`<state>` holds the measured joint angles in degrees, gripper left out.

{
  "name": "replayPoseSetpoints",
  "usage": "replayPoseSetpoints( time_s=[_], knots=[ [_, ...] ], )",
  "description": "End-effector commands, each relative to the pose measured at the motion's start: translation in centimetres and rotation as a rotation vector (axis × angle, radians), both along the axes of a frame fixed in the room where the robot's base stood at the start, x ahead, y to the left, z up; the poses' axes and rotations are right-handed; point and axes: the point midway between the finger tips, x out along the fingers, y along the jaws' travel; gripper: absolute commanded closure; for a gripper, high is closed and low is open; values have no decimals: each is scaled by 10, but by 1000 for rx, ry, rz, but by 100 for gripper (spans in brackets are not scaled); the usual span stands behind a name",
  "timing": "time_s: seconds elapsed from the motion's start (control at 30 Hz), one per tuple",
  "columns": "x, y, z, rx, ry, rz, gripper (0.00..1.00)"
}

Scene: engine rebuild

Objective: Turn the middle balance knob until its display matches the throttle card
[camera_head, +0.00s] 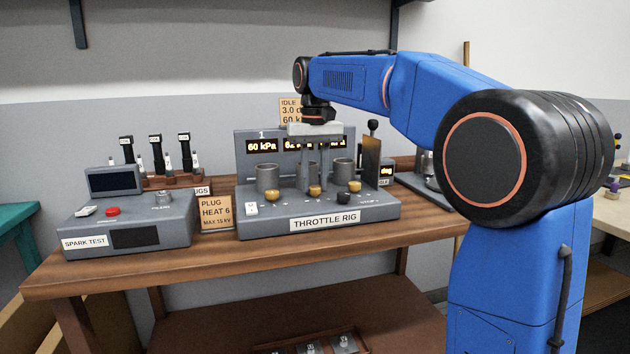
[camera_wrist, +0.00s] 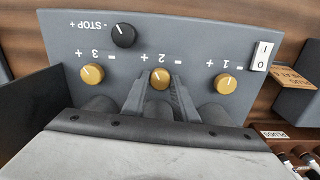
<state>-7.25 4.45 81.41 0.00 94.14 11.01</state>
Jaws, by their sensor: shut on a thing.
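My gripper (camera_head: 314,186) points down at the throttle rig (camera_head: 250,222) and is shut on the middle balance knob (camera_wrist: 160,79), a yellow knob with a white pointer line marked 2. In the wrist view its fingers (camera_wrist: 161,80) stand on either side of that knob. Yellow knobs 1 (camera_wrist: 226,84) and 3 (camera_wrist: 92,76) sit apart from the fingers. The left display (camera_head: 262,146) reads 60 kPa. The middle display (camera_head: 291,145) shows a 6 and part of another digit; my gripper hides the rest. The throttle card (camera_head: 290,105) is partly hidden, showing IDLE, 3.0 and 60.
A black STOP knob (camera_wrist: 123,36) and a white rocker switch (camera_wrist: 259,57) are on the same panel. The spark test box (camera_head: 180,215) and plug card (camera_head: 215,214) are at left on the wooden bench (camera_head: 200,265).

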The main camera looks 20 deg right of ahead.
Motion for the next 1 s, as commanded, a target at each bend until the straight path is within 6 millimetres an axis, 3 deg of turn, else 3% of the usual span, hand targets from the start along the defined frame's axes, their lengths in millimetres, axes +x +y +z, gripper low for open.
replayPoseSetpoints(
  time_s=[0.27,1.0],
  knots=[
    [0,0,0,0,0,66,96],
    [0,0,1,0,-2,489,96]
  ],
)
